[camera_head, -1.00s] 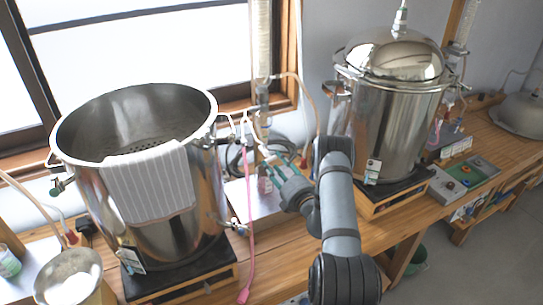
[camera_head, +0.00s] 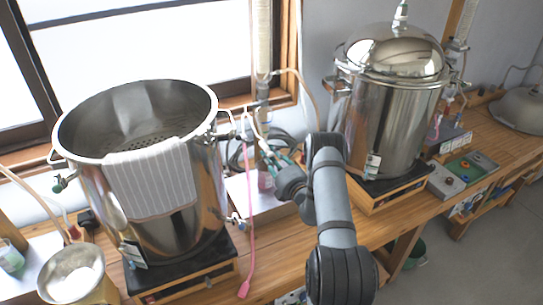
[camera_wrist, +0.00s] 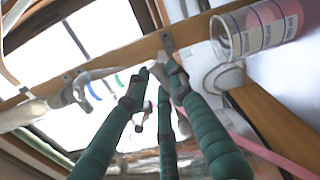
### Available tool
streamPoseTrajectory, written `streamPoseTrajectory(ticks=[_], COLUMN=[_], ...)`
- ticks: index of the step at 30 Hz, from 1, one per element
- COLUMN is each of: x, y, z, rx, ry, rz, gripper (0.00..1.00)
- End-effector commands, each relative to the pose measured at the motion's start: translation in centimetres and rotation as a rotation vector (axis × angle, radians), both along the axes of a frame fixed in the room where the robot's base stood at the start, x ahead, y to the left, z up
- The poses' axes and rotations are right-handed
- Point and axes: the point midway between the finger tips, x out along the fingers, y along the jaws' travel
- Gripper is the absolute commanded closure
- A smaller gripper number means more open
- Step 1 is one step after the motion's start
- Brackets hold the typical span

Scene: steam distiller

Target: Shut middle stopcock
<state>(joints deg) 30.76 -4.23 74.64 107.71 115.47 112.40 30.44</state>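My gripper (camera_head: 268,152) has dark green fingers and reaches in between the two steel pots, beside the upright glass and tubing assembly. In the wrist view its fingertips (camera_wrist: 156,82) are apart, with a bright gap between them. A small pale fitting (camera_wrist: 158,70) shows between or just behind the tips; I cannot tell if they touch it. A metal fitting with a blue lever (camera_wrist: 92,90) is left of the fingers, with a green piece (camera_wrist: 118,80) near it. I cannot tell for certain which part is the middle stopcock; in the head view the gripper partly hides that area.
A large open pot (camera_head: 80,185) with a striped cloth (camera_head: 150,182) stands left. A domed pot (camera_head: 380,125) stands right. A clear labelled vessel (camera_wrist: 240,35) is close on the right in the wrist view.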

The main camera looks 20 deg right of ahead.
Motion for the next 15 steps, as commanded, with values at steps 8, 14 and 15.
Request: streamPoseTrajectory(ticks=[8,14,15], x=[-0.08,-0.09,-0.09], y=[-0.44,-0.54,-0.56], z=[0.07,0.11,0.11], rx=[0.000,0.000,0.000], ry=[-0.002,-0.004,-0.004], rz=[-0.009,-0.012,-0.012], gripper=[0.99,1.00,1.00])
